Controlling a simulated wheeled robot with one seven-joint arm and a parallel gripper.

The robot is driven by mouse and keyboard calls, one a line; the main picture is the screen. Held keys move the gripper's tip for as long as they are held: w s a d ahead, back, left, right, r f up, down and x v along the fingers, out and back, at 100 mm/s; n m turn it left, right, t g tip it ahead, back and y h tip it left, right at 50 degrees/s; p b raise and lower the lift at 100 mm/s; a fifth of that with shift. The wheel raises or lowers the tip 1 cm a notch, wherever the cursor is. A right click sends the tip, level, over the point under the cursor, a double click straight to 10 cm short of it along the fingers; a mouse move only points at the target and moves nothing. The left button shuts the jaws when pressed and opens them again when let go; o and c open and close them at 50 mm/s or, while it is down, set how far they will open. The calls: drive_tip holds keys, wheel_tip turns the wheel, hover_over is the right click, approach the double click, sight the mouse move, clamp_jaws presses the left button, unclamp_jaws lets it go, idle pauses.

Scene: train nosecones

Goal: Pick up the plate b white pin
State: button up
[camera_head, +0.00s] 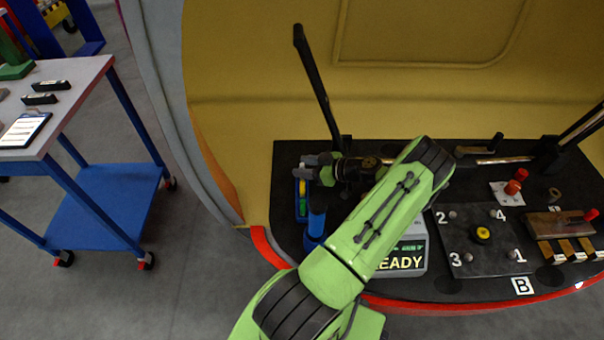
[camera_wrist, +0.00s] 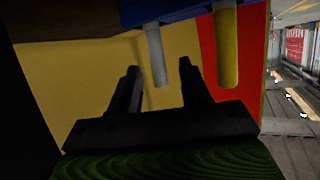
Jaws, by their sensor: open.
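A white pin (camera_wrist: 157,55) sticks out of a blue holder (camera_wrist: 190,10) in the wrist view. My gripper (camera_wrist: 159,70) is open, its two dark fingers on either side of the pin's line of sight. I cannot tell whether the pin is between the fingers in depth; nothing is gripped. In the head view my gripper (camera_head: 313,167) is above the blue holder (camera_head: 298,208) at the left of the black table, where my arm hides the white pin. Plate B (camera_head: 462,238), dark with numbered corners, lies right of my arm.
A yellow pin (camera_wrist: 227,45) is right of the white one in the wrist view. A blue cylinder (camera_head: 316,222) stands beside the holder. A dark upright lever (camera_head: 316,80) rises behind my gripper. A box reading READY (camera_head: 412,262) is partly behind my arm. A blue cart (camera_head: 105,205) stands left.

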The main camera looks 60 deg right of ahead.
drive_tip(key=x, duration=0.3)
drive_tip(key=shift+f, duration=0.2)
clamp_jaws()
drive_tip(key=shift+r, duration=0.1)
